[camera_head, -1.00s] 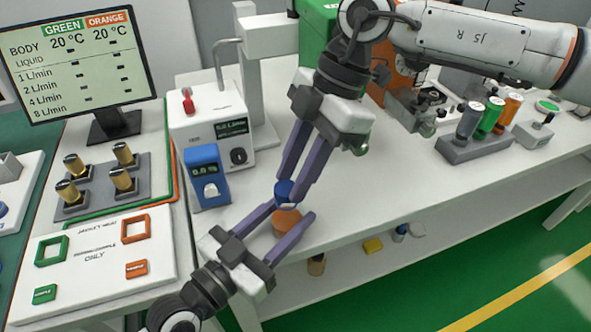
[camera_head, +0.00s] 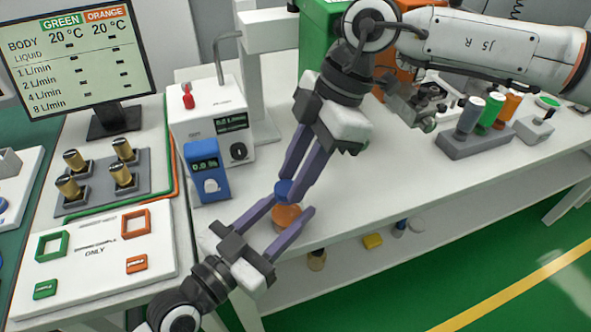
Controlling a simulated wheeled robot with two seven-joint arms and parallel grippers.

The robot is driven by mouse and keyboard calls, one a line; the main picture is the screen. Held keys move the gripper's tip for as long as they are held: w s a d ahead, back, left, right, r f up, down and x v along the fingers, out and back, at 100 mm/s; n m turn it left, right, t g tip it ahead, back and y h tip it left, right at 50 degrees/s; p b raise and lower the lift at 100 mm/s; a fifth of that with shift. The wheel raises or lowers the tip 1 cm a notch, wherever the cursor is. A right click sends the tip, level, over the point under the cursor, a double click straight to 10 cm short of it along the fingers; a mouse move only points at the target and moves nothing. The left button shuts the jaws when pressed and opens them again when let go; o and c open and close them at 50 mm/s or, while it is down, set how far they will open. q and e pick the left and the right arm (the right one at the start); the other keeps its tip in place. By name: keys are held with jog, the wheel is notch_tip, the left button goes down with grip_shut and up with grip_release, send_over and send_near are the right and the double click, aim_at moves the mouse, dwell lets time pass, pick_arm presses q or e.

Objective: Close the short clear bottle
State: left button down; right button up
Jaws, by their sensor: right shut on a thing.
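The short bottle (camera_head: 287,217) shows orange-brown and stands upright near the front edge of the white table. My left gripper (camera_head: 293,208), coming in from the lower left, has its purple fingers on both sides of the bottle and appears closed on it. A blue cap (camera_head: 284,187) is at the top of the bottle. My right gripper (camera_head: 290,192), reaching down from the upper right, is shut on the cap, its fingers partly hiding it. I cannot tell whether the cap is seated on the neck.
A blue meter (camera_head: 207,171) and a white device (camera_head: 213,127) stand left of the grippers. Brass-topped vials (camera_head: 123,177) stand in a grey rack farther left. Coloured canisters (camera_head: 491,113) sit in a grey holder at right. The table middle is clear.

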jog(key=m+t, duration=0.1)
jog(key=m, duration=0.1)
jog(key=m+t, duration=0.1)
jog(key=m, duration=0.2)
jog(key=shift+s+d, duration=0.1)
jog(key=shift+s, duration=0.25)
jog(key=o, duration=1)
jog(key=shift+r, duration=2.3)
jog(key=shift+c, duration=0.5)
